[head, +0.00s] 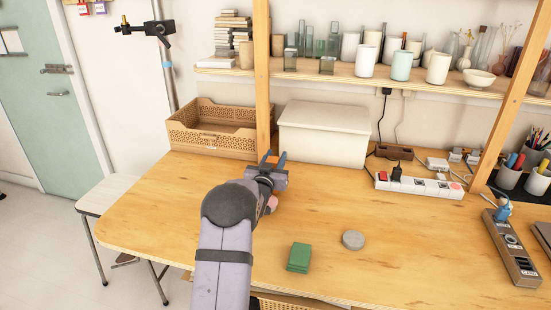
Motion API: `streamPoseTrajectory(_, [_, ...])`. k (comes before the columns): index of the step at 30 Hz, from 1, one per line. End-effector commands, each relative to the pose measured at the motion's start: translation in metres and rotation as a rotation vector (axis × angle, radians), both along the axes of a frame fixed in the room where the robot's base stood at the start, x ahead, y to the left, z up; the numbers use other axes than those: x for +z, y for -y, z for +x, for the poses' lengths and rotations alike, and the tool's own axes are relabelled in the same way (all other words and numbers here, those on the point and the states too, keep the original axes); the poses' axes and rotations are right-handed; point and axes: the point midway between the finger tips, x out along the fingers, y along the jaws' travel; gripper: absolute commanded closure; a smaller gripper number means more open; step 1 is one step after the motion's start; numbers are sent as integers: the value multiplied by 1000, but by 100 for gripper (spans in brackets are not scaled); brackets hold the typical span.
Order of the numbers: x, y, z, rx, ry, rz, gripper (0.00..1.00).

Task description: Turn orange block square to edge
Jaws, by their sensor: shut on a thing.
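My gripper (273,158) is at the far end of my arm, near the middle of the wooden table. Its fingers are shut on the orange block (272,160), of which only a small part shows between them. The wrist and fingers hide the rest of the block. I cannot tell whether the block touches the table or how it is turned. The table's back edge and the post are close behind it.
A white lidded box (325,133) stands behind to the right, and a tan basket (207,142) behind to the left. A wooden post (262,80) rises close behind my gripper. The table's left part is clear.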

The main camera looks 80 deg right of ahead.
Motion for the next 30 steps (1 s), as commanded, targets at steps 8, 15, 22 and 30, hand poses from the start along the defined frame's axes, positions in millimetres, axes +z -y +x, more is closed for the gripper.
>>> streamPoseTrajectory(8, [0, 0, 0, 0, 0, -2, 94])
streamPoseTrajectory(15, [-3, 0, 0, 0, 0, -2, 94])
streamPoseTrajectory(22, [-4, 0, 0, 0, 0, -1, 47])
streamPoseTrajectory(30, [-5, 0, 0, 0, 0, 1, 47])
